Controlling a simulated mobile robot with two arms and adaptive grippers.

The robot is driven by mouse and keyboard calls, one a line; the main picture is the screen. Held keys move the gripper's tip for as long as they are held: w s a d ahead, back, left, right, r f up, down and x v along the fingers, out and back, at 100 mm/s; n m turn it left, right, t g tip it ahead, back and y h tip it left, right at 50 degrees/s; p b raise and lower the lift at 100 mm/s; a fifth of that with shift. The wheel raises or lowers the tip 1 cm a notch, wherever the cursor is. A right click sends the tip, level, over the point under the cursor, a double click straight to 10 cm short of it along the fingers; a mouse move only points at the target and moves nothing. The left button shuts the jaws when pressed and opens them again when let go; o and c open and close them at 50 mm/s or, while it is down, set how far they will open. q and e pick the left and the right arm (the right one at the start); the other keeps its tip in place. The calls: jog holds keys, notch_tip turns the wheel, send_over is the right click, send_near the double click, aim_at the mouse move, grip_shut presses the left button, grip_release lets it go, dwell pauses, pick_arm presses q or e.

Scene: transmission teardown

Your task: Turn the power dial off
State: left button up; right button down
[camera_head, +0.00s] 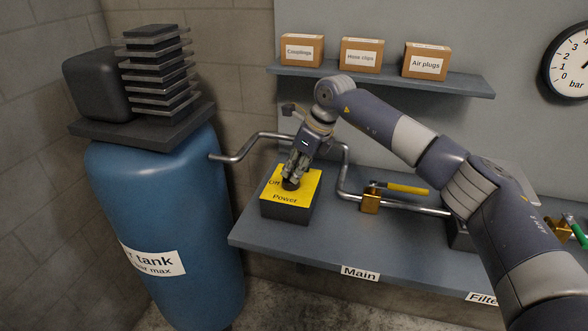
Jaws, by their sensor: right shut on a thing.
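The power dial (290,185) is a small dark knob on top of a dark box with a yellow top plate (304,187). The plate reads "Off" at its left and "Power" at its front. My right gripper (292,178) points down over the box and is shut on the dial. The fingers cover most of the knob, so its pointing direction cannot be told. My left gripper is not in view.
A blue air tank (165,215) stands left of the grey bench (330,240). A metal pipe (343,170) runs behind the box to a brass valve with a yellow handle (408,189). A shelf (400,80) with three cardboard boxes hangs above.

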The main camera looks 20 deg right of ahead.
jog(key=shift+d+f+n+g, duration=0.15)
jog(key=shift+n+g, duration=0.25)
jog(key=shift+n, duration=0.6)
jog(key=c, duration=1.7)
grip_release()
jog(key=shift+w, duration=0.1)
jog(key=v, duration=1.2)
jog(key=shift+d, duration=0.1)
jog(key=shift+f, duration=0.15)
